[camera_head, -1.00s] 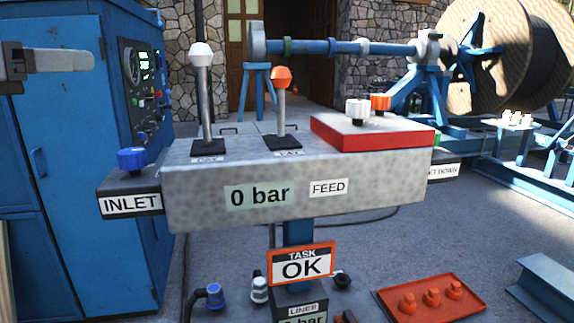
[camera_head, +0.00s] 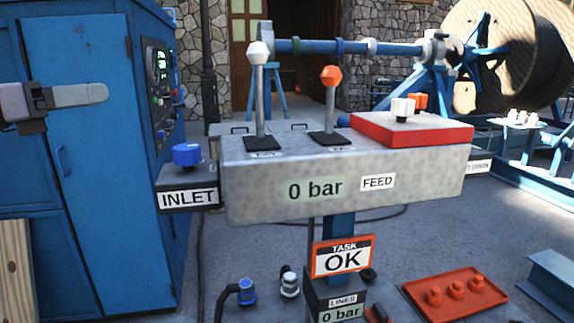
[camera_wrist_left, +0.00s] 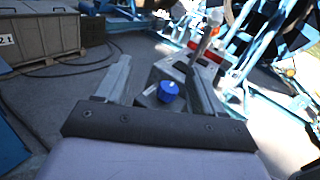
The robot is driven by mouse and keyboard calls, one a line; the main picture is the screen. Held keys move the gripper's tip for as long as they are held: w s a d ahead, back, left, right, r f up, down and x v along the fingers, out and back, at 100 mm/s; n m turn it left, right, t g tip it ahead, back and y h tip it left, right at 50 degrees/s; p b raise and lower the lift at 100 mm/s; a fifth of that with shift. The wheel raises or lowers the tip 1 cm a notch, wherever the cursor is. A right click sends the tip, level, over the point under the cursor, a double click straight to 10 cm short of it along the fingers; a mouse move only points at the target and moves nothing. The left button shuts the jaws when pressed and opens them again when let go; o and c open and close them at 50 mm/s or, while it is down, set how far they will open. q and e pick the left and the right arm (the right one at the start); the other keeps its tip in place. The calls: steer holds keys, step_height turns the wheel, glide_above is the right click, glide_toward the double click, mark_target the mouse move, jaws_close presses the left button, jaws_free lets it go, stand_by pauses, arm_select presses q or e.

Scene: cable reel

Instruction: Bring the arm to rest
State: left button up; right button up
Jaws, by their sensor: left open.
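My left gripper (camera_head: 78,96) is at the left edge of the head view, in front of the blue cabinet and left of the control console. In the left wrist view its two fingers (camera_wrist_left: 157,64) stand apart with nothing held between them. The blue inlet knob (camera_head: 187,155) sits on the box labelled INLET, right of the gripper and apart from it. In the wrist view the knob (camera_wrist_left: 168,91) shows beyond the open fingers. The console (camera_head: 430,178) reads 0 bar and FEED. A sign (camera_head: 343,257) below reads TASK OK. My right gripper is not seen.
The blue cabinet (camera_head: 100,200) fills the left side. A white-topped lever (camera_head: 260,95) and an orange-topped lever (camera_head: 330,100) stand upright on the console. A red tray (camera_head: 455,297) lies low at right. The large cable reel (camera_head: 510,55) stands behind. Open floor lies between.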

arm_select(q)
steer(key=s+a+f+n+t+y, duration=0.1)
steer(key=s+f+n+t+y, duration=0.15)
steer(key=f+n, duration=1.2)
steer(key=s+a+f+n+t+y, duration=0.1)
steer(key=s+f+n+y, duration=0.4)
steer(key=f, duration=1.6)
steer(key=s+a+f+n+g+y, duration=0.2)
steer(key=s+f+n+g, duration=0.3)
steer(key=s+f, duration=0.55)
steer(key=s+a+f+n+g+y, duration=0.2)
steer(key=s+f+n, duration=0.65)
steer(key=f, duration=0.35)
steer(key=s+d+n+t+p, duration=0.1)
steer(key=d+n, duration=0.7)
steer(key=d, duration=0.9)
steer(key=shift+d+f+h+p, duration=0.15)
steer(key=shift+d+h+p, duration=0.15)
steer(key=shift+h, duration=0.05)
